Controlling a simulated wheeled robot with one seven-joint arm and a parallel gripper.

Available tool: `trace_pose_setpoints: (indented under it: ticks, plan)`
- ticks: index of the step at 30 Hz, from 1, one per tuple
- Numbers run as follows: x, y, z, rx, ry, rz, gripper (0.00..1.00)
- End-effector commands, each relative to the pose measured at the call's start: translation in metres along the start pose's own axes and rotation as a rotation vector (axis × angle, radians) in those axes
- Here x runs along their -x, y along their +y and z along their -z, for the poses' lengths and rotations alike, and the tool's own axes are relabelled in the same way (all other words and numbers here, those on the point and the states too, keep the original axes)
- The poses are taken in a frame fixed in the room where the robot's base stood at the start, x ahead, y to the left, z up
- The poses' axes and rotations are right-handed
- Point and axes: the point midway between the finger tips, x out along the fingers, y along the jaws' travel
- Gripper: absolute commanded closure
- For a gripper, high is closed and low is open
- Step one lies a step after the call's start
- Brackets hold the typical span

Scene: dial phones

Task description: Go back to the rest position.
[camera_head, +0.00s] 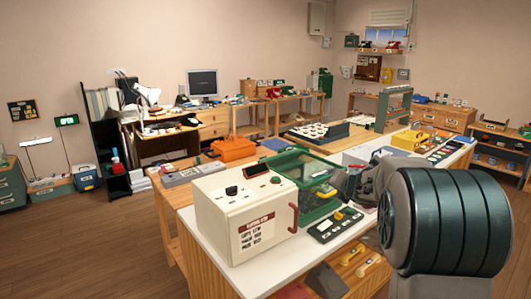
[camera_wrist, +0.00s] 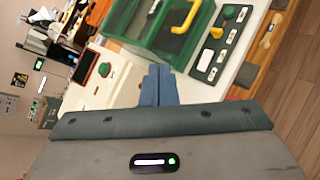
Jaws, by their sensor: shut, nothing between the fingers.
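My gripper (camera_wrist: 158,86) shows in the wrist view with its two blue-grey fingers together and nothing between them. It is above the counter, near the cream box (camera_wrist: 100,85) and the green clear-lidded case (camera_wrist: 150,22). In the head view my arm reaches in from the right, and the fingers are mostly hidden behind my own dark ribbed arm link. The cream box (camera_head: 232,215) with a red handle stands at the counter's front left, with the green case (camera_head: 305,175) behind it to the right.
A dark green switch panel (camera_head: 335,225) lies on the white counter beside the case. Yellow handsets (camera_head: 352,254) sit below the counter edge. An orange case (camera_head: 233,149) and a desk with a monitor (camera_head: 202,83) stand further back. Wooden floor is open at the left (camera_head: 100,235).

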Motion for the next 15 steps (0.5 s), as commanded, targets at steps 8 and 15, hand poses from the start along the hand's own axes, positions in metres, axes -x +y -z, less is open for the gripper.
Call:
trace_pose_setpoints:
  ticks: [8,15]
  plan:
    - [0.108,-0.022,0.018,-0.890,-0.205,0.224,1.00]
    - [0.203,-0.052,0.109,-1.628,-0.300,0.494,1.00]
